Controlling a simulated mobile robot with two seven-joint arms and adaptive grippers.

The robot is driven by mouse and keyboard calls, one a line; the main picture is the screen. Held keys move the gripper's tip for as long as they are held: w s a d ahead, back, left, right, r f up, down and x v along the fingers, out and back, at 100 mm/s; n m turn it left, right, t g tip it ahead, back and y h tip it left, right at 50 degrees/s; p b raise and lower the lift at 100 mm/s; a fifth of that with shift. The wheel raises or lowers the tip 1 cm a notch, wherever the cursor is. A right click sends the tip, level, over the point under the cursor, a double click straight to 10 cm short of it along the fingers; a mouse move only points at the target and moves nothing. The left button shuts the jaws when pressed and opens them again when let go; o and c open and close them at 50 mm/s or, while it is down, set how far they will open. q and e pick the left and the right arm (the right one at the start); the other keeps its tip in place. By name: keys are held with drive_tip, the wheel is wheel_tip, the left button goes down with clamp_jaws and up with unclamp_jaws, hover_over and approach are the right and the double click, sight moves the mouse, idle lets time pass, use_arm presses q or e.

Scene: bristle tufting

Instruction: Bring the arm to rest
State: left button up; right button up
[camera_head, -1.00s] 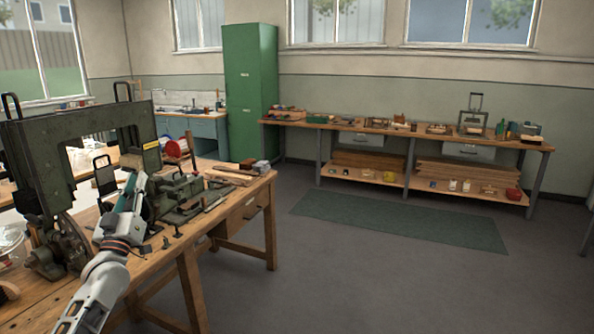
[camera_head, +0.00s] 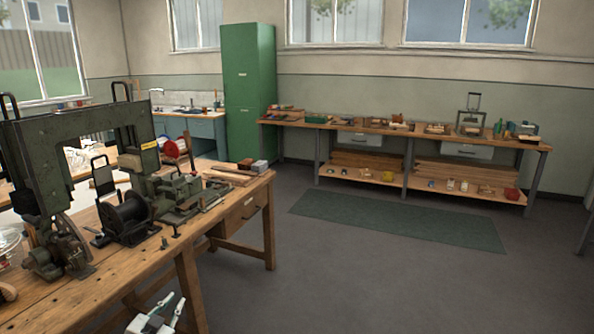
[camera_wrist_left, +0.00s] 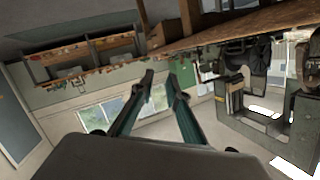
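My left gripper (camera_head: 173,304) is at the bottom of the head view, in front of and below the near edge of the wooden workbench (camera_head: 120,275). Only its pale body top and two fingers show there; the rest of my left arm is out of the picture. In the left wrist view, its two dark green fingers (camera_wrist_left: 160,82) stand apart with nothing between them. The room is upside down in that view. My right gripper is in neither view.
A large green machine (camera_head: 45,160) with a dark spool (camera_head: 127,215) stands on the near workbench. A bench leg (camera_head: 190,290) is close to my left gripper. The floor (camera_head: 350,275) to the right is clear, with a green mat (camera_head: 400,220) by the far bench.

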use_arm(q)
drive_tip(key=s+d+f+g+h, duration=0.1)
drive_tip(key=s+d+f, duration=0.3)
drive_tip(key=s, duration=0.7)
drive_tip(key=s+d+f+g, duration=0.2)
drive_tip(key=s+d+f, duration=0.3)
drive_tip(key=s, duration=0.7)
drive_tip(key=s+d+f+n+g+h, duration=0.1)
drive_tip(key=s+d+f, duration=0.4)
drive_tip(key=s, duration=0.7)
wheel_tip(320, 180, down, 2)
drive_tip(key=shift+d+f+g+h, duration=0.2)
drive_tip(key=shift+f+g+h, duration=0.05)
drive_tip(key=shift+g+h, duration=0.05)
